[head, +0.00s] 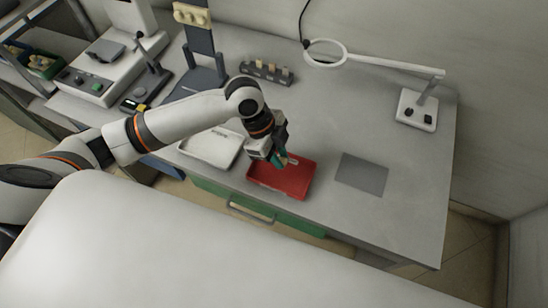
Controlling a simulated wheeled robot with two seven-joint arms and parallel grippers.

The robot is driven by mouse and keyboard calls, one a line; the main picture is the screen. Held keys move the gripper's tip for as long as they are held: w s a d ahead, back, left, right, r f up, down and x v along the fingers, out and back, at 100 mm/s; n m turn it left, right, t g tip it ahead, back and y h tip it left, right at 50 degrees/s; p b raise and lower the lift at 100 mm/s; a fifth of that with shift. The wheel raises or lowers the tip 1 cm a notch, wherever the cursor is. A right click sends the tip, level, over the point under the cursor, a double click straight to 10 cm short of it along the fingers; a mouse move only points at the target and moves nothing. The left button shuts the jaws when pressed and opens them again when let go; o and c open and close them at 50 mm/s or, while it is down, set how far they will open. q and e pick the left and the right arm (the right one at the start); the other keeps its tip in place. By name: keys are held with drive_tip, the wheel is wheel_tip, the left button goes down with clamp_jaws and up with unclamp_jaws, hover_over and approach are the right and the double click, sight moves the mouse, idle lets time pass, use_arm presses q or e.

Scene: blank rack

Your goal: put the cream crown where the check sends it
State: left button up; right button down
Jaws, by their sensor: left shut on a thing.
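My left gripper (279,160) is low over the red tray (292,190), at its far left part, with its fingers pointing down. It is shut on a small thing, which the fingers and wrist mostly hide. I cannot make out its colour or shape, so I cannot tell whether it is the cream crown. I cannot tell whether it touches the tray floor. A white tray (208,150) stands just left of the red one. My right gripper is not in view.
A dark rack (266,73) with small pale blocks stands behind the arm. A dark stand (202,80) holds a cream piece. A white machine (92,78) is at left, a ring lamp (415,110) at right. A grey mat (361,174) lies bare, with clear bench around it.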

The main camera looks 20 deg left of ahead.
sight(283, 173)
use_arm(q)
wheel_tip(283, 173, down, 5)
drive_tip(key=shift+r, duration=0.2)
drive_tip(key=shift+f, duration=0.2)
drive_tip(key=o, duration=0.9)
drive_tip(key=shift+o, duration=0.2)
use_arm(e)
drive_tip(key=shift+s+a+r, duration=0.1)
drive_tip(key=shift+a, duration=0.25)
use_arm(q)
drive_tip(key=shift+r, duration=0.2)
drive_tip(key=shift+a+r, duration=0.25)
drive_tip(key=shift+r, duration=0.05)
drive_tip(key=v, duration=1.1)
drive_tip(key=shift+r, duration=0.15)
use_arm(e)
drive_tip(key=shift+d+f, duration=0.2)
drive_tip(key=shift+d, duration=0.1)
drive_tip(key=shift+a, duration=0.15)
